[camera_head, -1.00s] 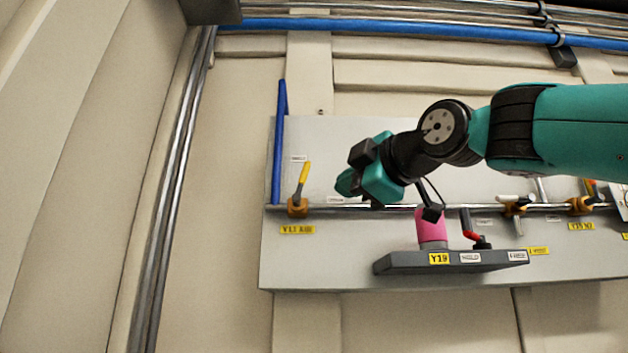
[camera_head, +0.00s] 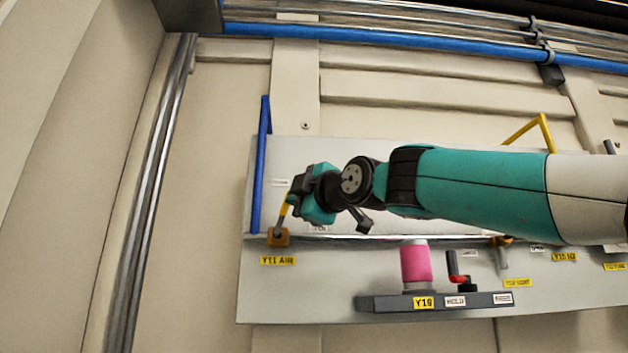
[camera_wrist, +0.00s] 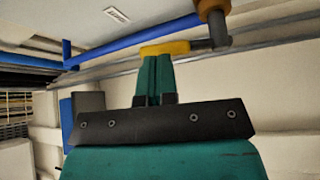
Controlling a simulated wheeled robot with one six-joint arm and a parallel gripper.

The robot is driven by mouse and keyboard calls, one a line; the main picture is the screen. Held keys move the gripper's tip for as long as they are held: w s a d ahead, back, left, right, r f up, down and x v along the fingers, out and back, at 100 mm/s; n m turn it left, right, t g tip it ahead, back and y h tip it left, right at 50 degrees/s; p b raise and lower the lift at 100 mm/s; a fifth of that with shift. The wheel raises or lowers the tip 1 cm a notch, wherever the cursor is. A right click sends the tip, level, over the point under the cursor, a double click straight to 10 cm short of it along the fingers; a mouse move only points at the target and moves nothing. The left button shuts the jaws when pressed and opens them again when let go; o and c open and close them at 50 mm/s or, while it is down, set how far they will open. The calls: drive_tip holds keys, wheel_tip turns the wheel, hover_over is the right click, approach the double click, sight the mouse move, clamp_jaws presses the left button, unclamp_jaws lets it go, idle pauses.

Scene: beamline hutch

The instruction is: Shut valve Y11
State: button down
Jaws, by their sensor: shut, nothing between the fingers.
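Valve Y11 has an orange-brown body (camera_head: 278,237) on the pipe at the left of the grey panel, above its yellow label (camera_head: 278,260). Its lever rises steeply, leaning slightly right, and its yellow grip (camera_head: 284,207) is partly hidden by my gripper (camera_head: 293,203). In the wrist view the yellow grip (camera_wrist: 166,48) lies across the tips of my shut gripper (camera_wrist: 154,60), and the valve body (camera_wrist: 212,8) is at the top right. The fingers are together with nothing between them. They are at or touching the grip; I cannot tell which.
A blue upright pipe (camera_head: 261,170) stands just left of the valve. A dark shelf (camera_head: 385,303) labelled Y19 or similar, with a pink cylinder (camera_head: 415,265) and a red-tipped handle (camera_head: 456,268), juts out at lower right. Other valves (camera_head: 501,242) sit further right along the pipe.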

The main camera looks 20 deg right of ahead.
drive_tip(key=shift+w+a, duration=0.15)
drive_tip(key=shift+w, duration=0.35)
drive_tip(key=shift+r, duration=0.1)
drive_tip(key=shift+w+a+r+n+g+p, duration=0.15)
drive_tip(key=shift+a+n+g+p, duration=0.25)
drive_tip(key=shift+a+n, duration=0.1)
drive_tip(key=shift+w+a+r+n+g+p, duration=0.15)
drive_tip(key=shift+a+n+g+p, duration=0.15)
drive_tip(key=shift+a+n+g, duration=0.15)
drive_tip(key=shift+d, duration=0.1)
